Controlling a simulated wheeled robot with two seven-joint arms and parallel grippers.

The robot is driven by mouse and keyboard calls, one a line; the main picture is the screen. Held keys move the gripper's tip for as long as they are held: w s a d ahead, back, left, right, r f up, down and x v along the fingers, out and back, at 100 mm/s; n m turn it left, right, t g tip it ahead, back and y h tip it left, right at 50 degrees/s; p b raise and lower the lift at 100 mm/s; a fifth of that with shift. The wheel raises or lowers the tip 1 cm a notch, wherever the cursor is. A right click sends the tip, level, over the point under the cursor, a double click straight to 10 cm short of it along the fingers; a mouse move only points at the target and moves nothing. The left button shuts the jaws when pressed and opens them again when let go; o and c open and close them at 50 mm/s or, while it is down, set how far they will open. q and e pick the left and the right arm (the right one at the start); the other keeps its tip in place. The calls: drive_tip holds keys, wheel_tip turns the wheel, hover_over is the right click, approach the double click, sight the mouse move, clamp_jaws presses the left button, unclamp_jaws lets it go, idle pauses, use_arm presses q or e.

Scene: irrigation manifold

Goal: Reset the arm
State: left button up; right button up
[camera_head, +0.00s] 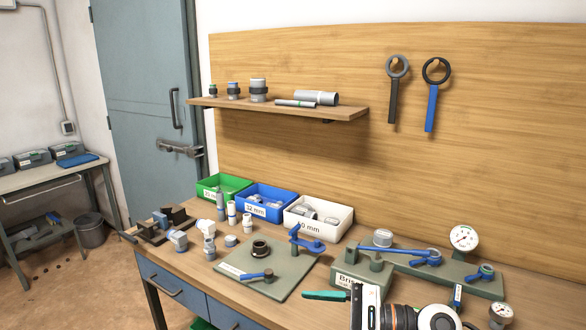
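Part of an arm of mine, in white, black and orange, shows at the bottom right of the head view. I take it to be my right arm. My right gripper (366,306) is at its left end, over the front of the bench. Its fingertips cannot be made out, so I cannot tell whether it is open or shut. A green-handled tool (325,296) shows just left of it; I cannot tell whether they touch. My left gripper is not in view.
The wooden bench holds a grey-green plate (290,283) with fittings, green (224,187), blue (266,202) and white (318,216) bins, and a manifold with a gauge (464,238). A shelf (340,112) and two hanging wrenches (431,107) are on the wall behind.

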drive_tip(key=w+d+r+m+t+h, duration=0.1)
drive_tip(key=d+m+t+h, duration=0.3)
drive_tip(key=m+t, duration=0.7)
drive_tip(key=w+d+r+m+t+h, duration=0.1)
drive_tip(key=d+m+t+h, duration=0.4)
drive_tip(key=m, duration=1.3)
drive_tip(key=s+d+f+m+g+h, duration=0.2)
drive_tip(key=d+f+m+h, duration=0.2)
drive_tip(key=f+m, duration=0.35)
drive_tip(key=s+d+f+m+g+h, duration=0.35)
drive_tip(key=f+m+h, duration=0.2)
drive_tip(key=m, duration=0.35)
drive_tip(key=s+f+m+g+y, duration=0.1)
drive_tip(key=s+f+m+g, duration=0.35)
drive_tip(key=s+f, duration=0.4)
drive_tip(key=s+f+m+g+y, duration=0.1)
drive_tip(key=s+f+m+g, duration=0.4)
drive_tip(key=s, duration=0.6)
wheel_tip(320, 180, down, 24)
drive_tip(key=g, duration=0.2)
drive_tip(key=s+d+f+n+g, duration=0.1)
drive_tip(key=s+d+f, duration=0.2)
drive_tip(key=s+f, duration=1.4)
drive_tip(key=shift+s+f+g, duration=0.3)
drive_tip(key=shift+f, duration=0.25)
